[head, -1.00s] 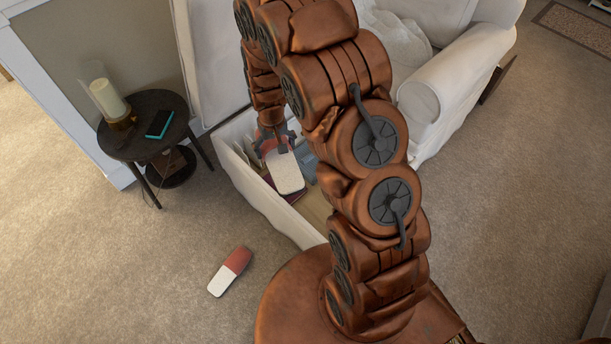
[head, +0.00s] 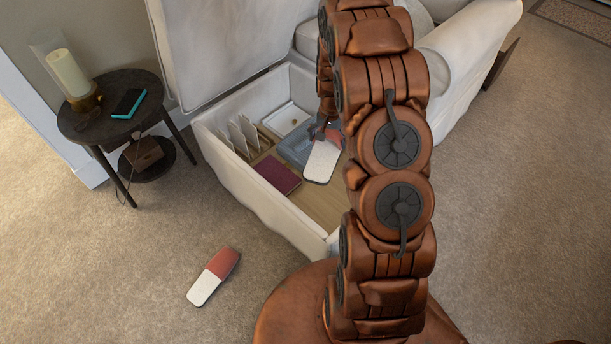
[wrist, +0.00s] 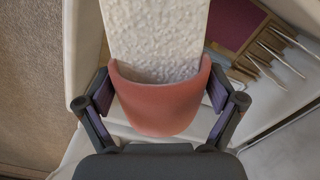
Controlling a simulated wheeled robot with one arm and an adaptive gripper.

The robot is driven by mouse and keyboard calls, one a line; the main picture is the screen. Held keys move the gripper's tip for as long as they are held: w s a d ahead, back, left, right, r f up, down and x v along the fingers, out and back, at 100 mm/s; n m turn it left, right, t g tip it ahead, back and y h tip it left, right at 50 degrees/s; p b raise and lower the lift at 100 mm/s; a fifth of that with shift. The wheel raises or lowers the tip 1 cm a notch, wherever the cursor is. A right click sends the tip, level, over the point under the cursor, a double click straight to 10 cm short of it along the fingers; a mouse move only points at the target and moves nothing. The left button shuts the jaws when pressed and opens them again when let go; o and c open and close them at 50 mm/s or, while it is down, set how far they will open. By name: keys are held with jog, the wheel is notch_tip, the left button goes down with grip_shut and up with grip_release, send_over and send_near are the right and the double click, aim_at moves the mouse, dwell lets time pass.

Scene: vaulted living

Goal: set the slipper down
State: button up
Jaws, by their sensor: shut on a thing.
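A slipper with a white fleecy sole and a red toe (wrist: 165,105) is between the fingers of my gripper (wrist: 163,98) in the wrist view. The fingers press on both sides of the red toe. In the head view the same slipper (head: 322,160) hangs over the open storage box (head: 243,200), with my gripper (head: 325,127) at its red end, partly hidden by my arm. A second, matching slipper (head: 214,276) lies on the carpet to the left of the box.
The box holds a dark red book (head: 277,174), upright dividers (head: 243,134) and a grey item (head: 297,146). Its raised lid (head: 215,45) stands behind. A round side table (head: 105,118) with a candle and phone is at left. Carpet around the lone slipper is clear.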

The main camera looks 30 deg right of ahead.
jog(key=s+d+f+m+b, duration=0.2)
jog(key=d+f+m+b, duration=0.1)
jog(key=d+f+b, duration=0.35)
jog(key=s+d+f+m+b, duration=0.2)
jog(key=s+d+f+b, duration=0.1)
jog(key=d+f+b, duration=0.35)
jog(key=f+b, duration=0.3)
jog(key=f, duration=0.6)
jog(key=f+b, duration=0.3)
jog(key=f, duration=0.6)
jog(key=f+b, duration=0.3)
jog(key=f, duration=0.7)
jog(key=shift+w+a, duration=0.15)
jog(key=shift+a, duration=0.1)
jog(key=shift+f, duration=0.1)
jog(key=o, duration=1)
